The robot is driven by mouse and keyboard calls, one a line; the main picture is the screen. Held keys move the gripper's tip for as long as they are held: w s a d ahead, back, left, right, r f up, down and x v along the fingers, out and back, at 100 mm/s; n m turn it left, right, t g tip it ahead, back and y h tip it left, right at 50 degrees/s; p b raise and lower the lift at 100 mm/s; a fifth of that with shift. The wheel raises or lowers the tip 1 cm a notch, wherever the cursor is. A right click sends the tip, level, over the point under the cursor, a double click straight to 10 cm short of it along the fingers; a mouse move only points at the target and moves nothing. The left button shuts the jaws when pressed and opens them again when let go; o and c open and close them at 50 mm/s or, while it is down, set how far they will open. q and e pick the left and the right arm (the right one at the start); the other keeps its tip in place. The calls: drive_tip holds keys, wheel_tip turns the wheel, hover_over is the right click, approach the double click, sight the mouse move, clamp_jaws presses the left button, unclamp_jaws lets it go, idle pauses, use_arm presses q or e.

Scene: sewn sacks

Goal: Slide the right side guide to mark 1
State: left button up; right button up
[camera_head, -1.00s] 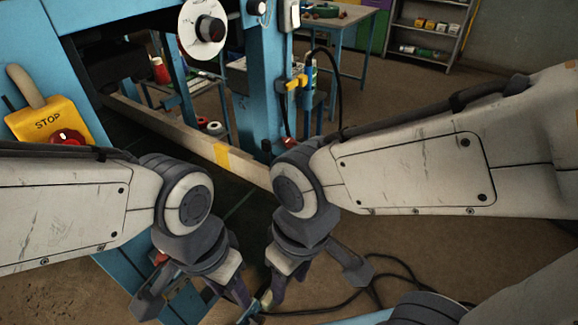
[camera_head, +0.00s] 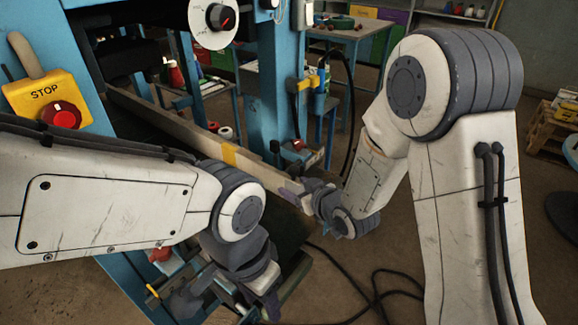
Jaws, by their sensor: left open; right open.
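A long pale rail (camera_head: 190,130), which looks like the side guide, runs from the back left toward the front right of the blue machine. It has a yellow band (camera_head: 229,155) partway along. My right gripper (camera_head: 290,192) is at the near right end of the rail; its fingers are partly hidden, and I cannot tell whether it touches the rail. My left gripper (camera_head: 226,304) is low in the picture, open and apart from the rail, pointing down. No numbered mark is readable.
A blue post (camera_head: 278,80) stands behind the rail. A black cable (camera_head: 372,290) lies on the floor at the front right. A blue table (camera_head: 350,35) stands behind.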

sight(297, 172)
drive_tip(key=w+d+t+y, duration=0.1)
drive_tip(key=t, duration=0.1)
drive_tip(key=w+d+f+t+y+b, duration=0.1)
drive_tip(key=d, duration=0.1)
drive_tip(key=shift+d+f+m+t+y, duration=0.1)
drive_tip(key=shift+m+t+y, duration=0.3)
drive_tip(key=shift+w, duration=0.25)
drive_tip(key=p+x, duration=0.1)
drive_tip(key=x, duration=0.9)
drive_tip(key=shift+r+p, duration=0.25)
drive_tip(key=shift+p, duration=0.05)
clamp_jaws()
use_arm(q)
drive_tip(key=shift+f, duration=0.1)
idle(0.3)
